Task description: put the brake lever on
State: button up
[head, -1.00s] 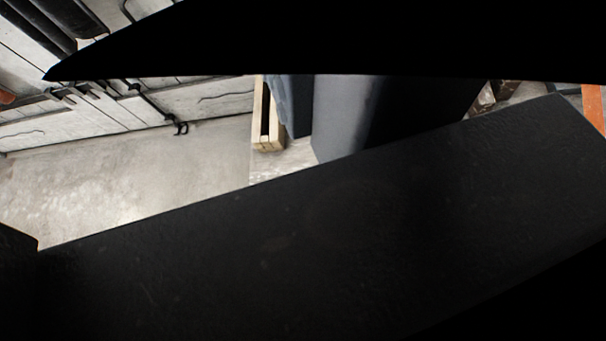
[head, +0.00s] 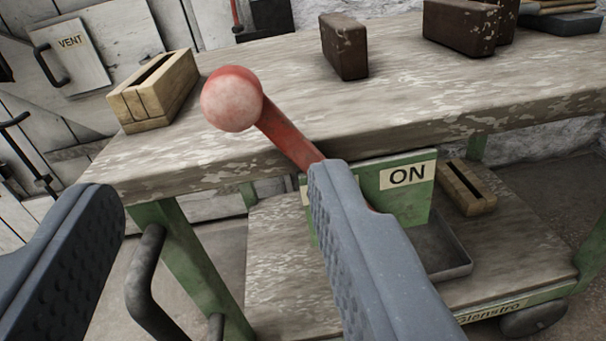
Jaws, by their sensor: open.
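The brake lever (head: 286,136) is a red arm with a worn red and pale ball knob (head: 232,100) at its upper end. It leans up and to the left in front of the table edge. Its lower end is hidden behind my right finger. A green plate (head: 408,205) behind that finger carries an "ON" label (head: 409,175); another pale label at its left is mostly covered. My gripper (head: 212,188) is open and empty, its grey ribbed fingers wide apart. The knob shows above and between the fingertips; I cannot tell the depth gap.
The worn wooden tabletop (head: 430,95) holds a slotted wooden block (head: 153,92) and dark brown bricks (head: 345,48). A lower shelf (head: 290,270) bears another slotted block (head: 467,188) and a metal tray (head: 445,255). A dark curved handle (head: 146,275) stands between the fingers.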

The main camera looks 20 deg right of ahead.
aim_at(234, 89)
jog(key=b+x, duration=0.1)
jog(key=x, duration=0.3)
jog(key=b+x, duration=0.1)
jog(key=x, duration=0.4)
jog(key=b+x, duration=0.1)
jog(key=x, duration=0.3)
jog(key=shift+w+d+f+b, duration=0.1)
jog(key=shift+w+f+b, duration=0.15)
jog(key=shift+b, duration=0.05)
grip_shut()
